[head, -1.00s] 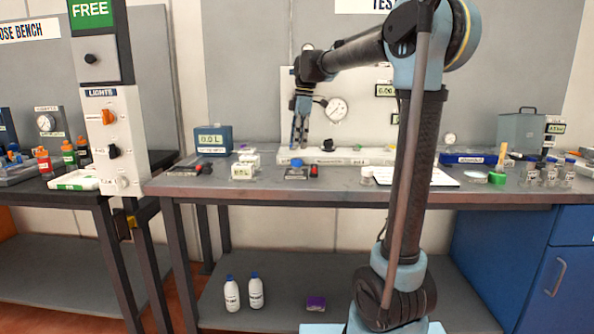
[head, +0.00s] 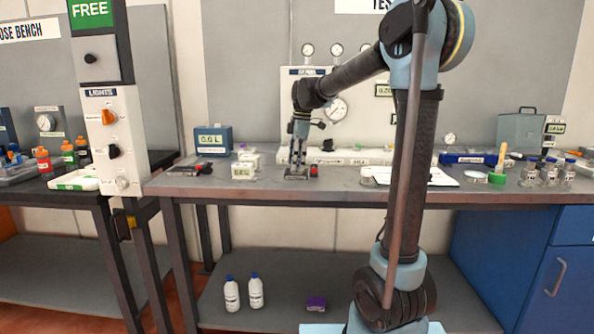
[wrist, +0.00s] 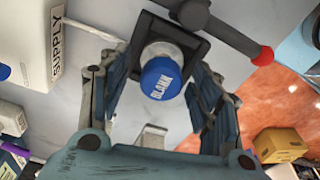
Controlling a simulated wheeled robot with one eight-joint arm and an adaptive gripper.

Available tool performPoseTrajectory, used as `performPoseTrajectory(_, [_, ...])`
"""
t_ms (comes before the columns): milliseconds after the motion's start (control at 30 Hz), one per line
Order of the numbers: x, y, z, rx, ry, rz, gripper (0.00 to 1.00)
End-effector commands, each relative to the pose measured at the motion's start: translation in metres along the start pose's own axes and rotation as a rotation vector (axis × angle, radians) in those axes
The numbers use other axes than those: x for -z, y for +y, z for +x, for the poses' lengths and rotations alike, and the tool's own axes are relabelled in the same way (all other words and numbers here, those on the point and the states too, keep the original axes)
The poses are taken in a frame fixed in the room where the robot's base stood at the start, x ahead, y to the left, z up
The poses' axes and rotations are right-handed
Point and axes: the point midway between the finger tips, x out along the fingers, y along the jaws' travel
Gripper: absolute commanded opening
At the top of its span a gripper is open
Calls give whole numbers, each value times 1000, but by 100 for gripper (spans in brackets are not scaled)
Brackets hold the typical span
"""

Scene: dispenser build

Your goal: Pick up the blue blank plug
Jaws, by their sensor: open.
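The blue blank plug (wrist: 162,79) shows in the wrist view as a round blue cap marked "BLANK" on a pale body. It sits in a dark square holder (wrist: 189,45). My gripper (wrist: 165,125) is open, with its fingers on either side of the plug; I cannot tell whether they touch it. In the head view my gripper (head: 297,172) points down at the small dark holder on the bench, and its fingers hide the plug.
A white box marked "SUPPLY" (wrist: 40,55) is at left in the wrist view. A white display box (head: 243,171) stands left of my gripper.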

Motion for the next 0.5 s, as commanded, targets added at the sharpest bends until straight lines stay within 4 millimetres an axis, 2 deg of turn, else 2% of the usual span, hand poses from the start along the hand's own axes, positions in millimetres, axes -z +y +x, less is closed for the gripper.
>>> performPoseTrajectory(67, [0, 0, 0, 0, 0, 0, 56])
performPoseTrajectory(200, [0, 0, 0, 0, 0, 0, 24])
performPoseTrajectory(267, [0, 0, 0, 0, 0, 0, 10])
performPoseTrajectory(300, [0, 0, 0, 0, 0, 0, 7])
performPoseTrajectory(500, [0, 0, 0, 0, 0, 0, 7])
